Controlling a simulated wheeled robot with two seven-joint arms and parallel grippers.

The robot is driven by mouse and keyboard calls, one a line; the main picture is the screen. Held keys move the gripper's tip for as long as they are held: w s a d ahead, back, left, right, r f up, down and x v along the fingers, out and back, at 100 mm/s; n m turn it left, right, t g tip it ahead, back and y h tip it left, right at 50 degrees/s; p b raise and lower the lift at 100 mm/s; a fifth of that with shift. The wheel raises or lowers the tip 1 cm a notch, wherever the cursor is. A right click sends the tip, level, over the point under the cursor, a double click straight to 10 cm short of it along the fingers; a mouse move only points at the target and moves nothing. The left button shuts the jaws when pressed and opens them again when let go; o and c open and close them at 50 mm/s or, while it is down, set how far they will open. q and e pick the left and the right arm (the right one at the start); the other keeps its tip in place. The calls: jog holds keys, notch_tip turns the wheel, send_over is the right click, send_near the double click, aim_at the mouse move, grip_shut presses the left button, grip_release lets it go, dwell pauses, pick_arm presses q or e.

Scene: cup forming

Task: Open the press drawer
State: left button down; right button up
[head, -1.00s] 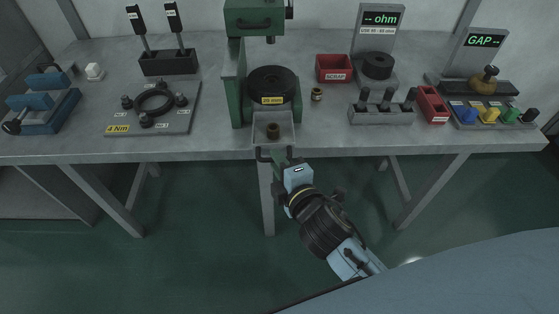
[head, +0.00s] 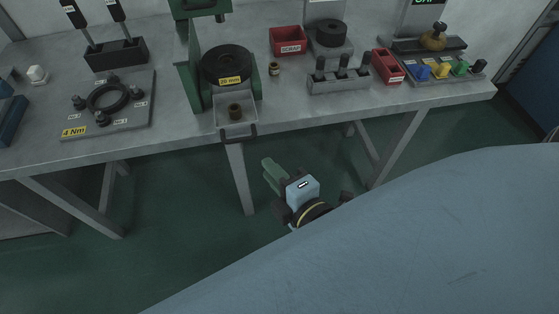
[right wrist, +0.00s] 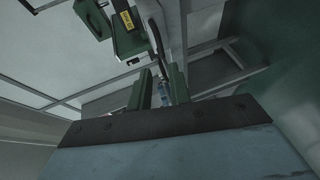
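The green press (head: 190,75) stands on the bench with a black ring marked 20 mm. Its grey drawer (head: 249,128) sticks out at the front, over the bench's front edge, with a dark handle (head: 238,135) on its front. My left gripper is not in view.
A plate with a black ring (head: 107,112) lies left of the press. A red scrap bin (head: 287,41), a small brass part (head: 274,69) and a grey holder with black pegs (head: 339,83) stand to the right. The floor before the bench is open.

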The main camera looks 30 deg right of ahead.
jog(key=shift+v, duration=1)
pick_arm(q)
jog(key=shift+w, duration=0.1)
pick_arm(e)
jog(key=s+d+f+m+g+h, duration=0.1)
jog(key=s+d+f+m+g, duration=0.7)
jog(key=m+g, duration=0.6)
notch_tip(320, 180, down, 27)
jog(key=s+d+m, duration=0.1)
jog(key=d+m, duration=0.1)
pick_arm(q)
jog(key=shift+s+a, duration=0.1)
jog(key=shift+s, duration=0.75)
pick_arm(e)
jog(key=s+d+f, duration=0.3)
jog(key=s+f, duration=0.3)
jog(key=s, duration=0.1)
jog(key=s+d+f+h, duration=0.1)
jog(key=s+d+f, duration=0.2)
jog(key=s+f, duration=0.3)
jog(key=shift+s+d+f+n+g, duration=0.3)
jog(key=shift+s+f+n, duration=0.1)
jog(key=shift+s, duration=0.5)
